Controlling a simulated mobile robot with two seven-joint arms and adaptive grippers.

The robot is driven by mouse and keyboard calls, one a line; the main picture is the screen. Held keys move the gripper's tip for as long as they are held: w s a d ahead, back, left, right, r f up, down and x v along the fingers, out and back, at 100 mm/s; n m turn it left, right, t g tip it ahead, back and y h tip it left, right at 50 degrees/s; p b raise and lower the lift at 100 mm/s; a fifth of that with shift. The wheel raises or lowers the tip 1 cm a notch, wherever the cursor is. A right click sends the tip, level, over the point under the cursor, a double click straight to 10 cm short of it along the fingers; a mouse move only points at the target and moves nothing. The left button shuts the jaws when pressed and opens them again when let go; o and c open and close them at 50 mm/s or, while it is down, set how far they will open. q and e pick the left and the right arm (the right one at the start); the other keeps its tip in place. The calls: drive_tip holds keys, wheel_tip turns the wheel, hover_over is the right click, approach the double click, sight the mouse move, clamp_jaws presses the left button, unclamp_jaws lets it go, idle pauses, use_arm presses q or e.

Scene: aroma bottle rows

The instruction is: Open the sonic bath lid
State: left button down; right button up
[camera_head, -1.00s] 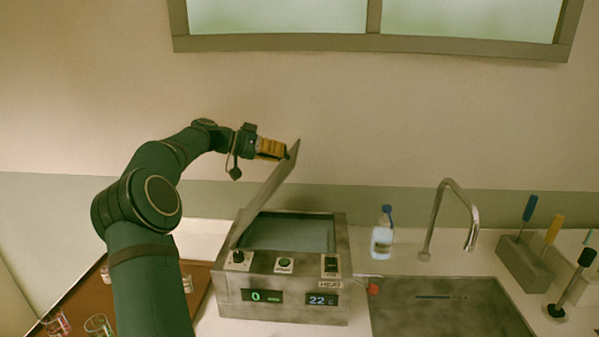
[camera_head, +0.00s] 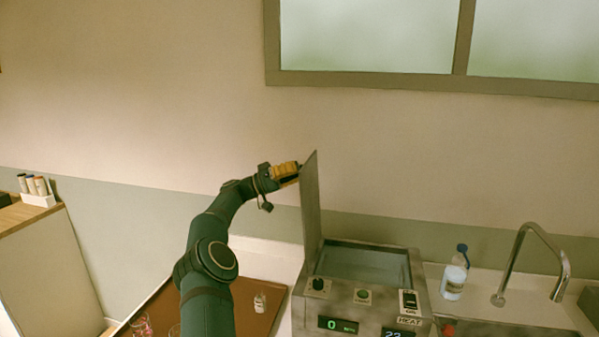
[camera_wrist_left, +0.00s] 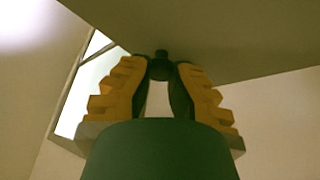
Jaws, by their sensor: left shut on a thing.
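The sonic bath (camera_head: 372,300) is a grey metal box with knobs, buttons and displays on its front. Its lid (camera_head: 311,205) is a thin grey plate, hinged at the bath's left edge, and stands almost upright. The basin (camera_head: 366,262) under it is uncovered. My left gripper (camera_head: 296,171), with orange fingers, is at the upper part of the lid, on its left side. In the left wrist view the orange fingers (camera_wrist_left: 160,62) are closed together around a small dark knob (camera_wrist_left: 161,56) on the lid (camera_wrist_left: 220,35). My right gripper is not in view.
A bottle with a blue cap (camera_head: 455,276) stands right of the bath, before the sink faucet (camera_head: 516,262). A brown tray (camera_head: 255,322) with a small bottle and glassware lies left of the bath. A window (camera_head: 400,40) is on the wall above.

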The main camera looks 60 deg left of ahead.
use_arm(q)
drive_tip(key=shift+s+a+r, duration=0.25)
drive_tip(key=shift+a, duration=0.05)
drive_tip(key=c, duration=1.2)
unclamp_jaws()
drive_tip(key=o, duration=0.5)
drive_tip(key=shift+w+f, duration=0.1)
drive_tip(key=shift+v, duration=3.8)
drive_tip(key=shift+f, duration=0.15)
